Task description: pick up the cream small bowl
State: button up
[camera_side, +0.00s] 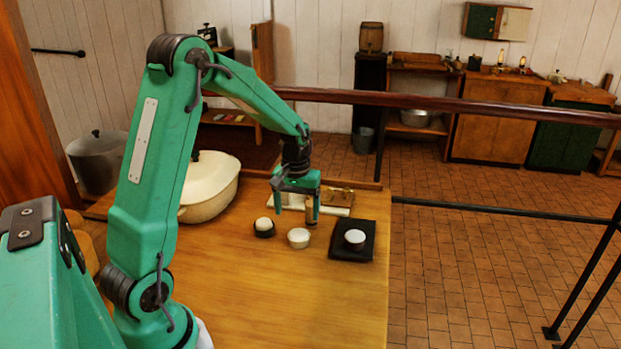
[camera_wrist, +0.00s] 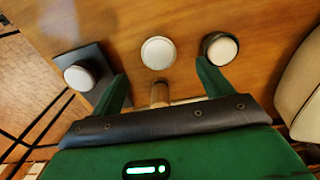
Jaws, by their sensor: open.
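A small cream bowl (camera_side: 299,239) stands upright on the wooden table, between two other small round pieces. In the wrist view the bowl (camera_wrist: 158,52) shows as a pale round shape in the middle, ahead of the fingertips. My gripper (camera_side: 295,212) points down above the table, behind the bowl in the side view. In the wrist view its two green fingers (camera_wrist: 161,72) are spread apart, with the bowl beyond them, not between them. Nothing is held.
A dark cup with a pale top (camera_side: 264,229) stands left of the bowl. A white round piece (camera_side: 355,237) sits on a dark square mat (camera_side: 352,252) at right. A wooden cylinder (camera_wrist: 160,94) stands near the fingers. A large cream pot (camera_side: 208,187) is at back left.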

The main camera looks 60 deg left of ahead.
aim_at(299, 234)
jog(key=shift+f, duration=1.3)
jog(key=shift+f, duration=0.1)
jog(key=shift+w+f, duration=0.2)
jog(key=shift+f, duration=2.3)
jog(key=c, duration=1.1)
jog(key=shift+r, duration=0.2)
